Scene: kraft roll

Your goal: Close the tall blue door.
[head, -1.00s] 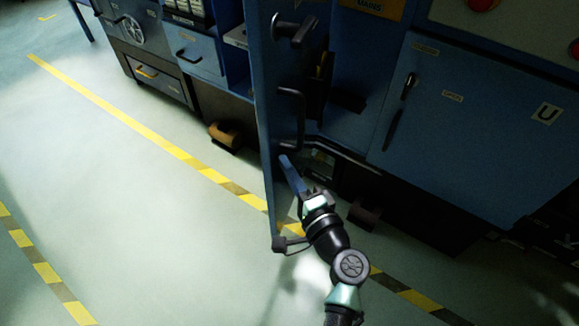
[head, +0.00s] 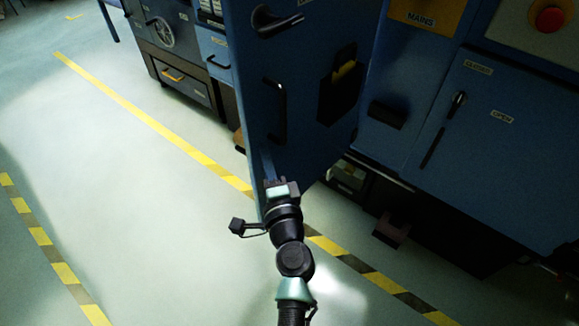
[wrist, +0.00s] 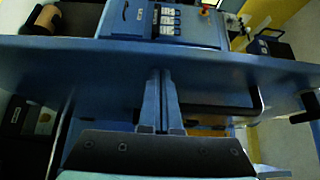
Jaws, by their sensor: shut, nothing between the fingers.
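The tall blue door (head: 305,100) stands open, swung out from the blue cabinets. Its face carries a dark lever (head: 276,22), a dark bar handle (head: 275,110) and a dark pouch with something yellow in it (head: 340,88). In the wrist view the door (wrist: 60,62) crosses the picture as a wide blue band. My gripper (head: 266,158) is at the door's lower left part in the head view. In the wrist view its fingers (wrist: 161,78) are together and empty, overlapping the door. I cannot tell for sure whether they touch it.
A blue cabinet (head: 500,145) with a handle stands at the right. A dark block (head: 392,229) sticks out low below the cabinets. Drawers (head: 180,85) stand at the back left.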

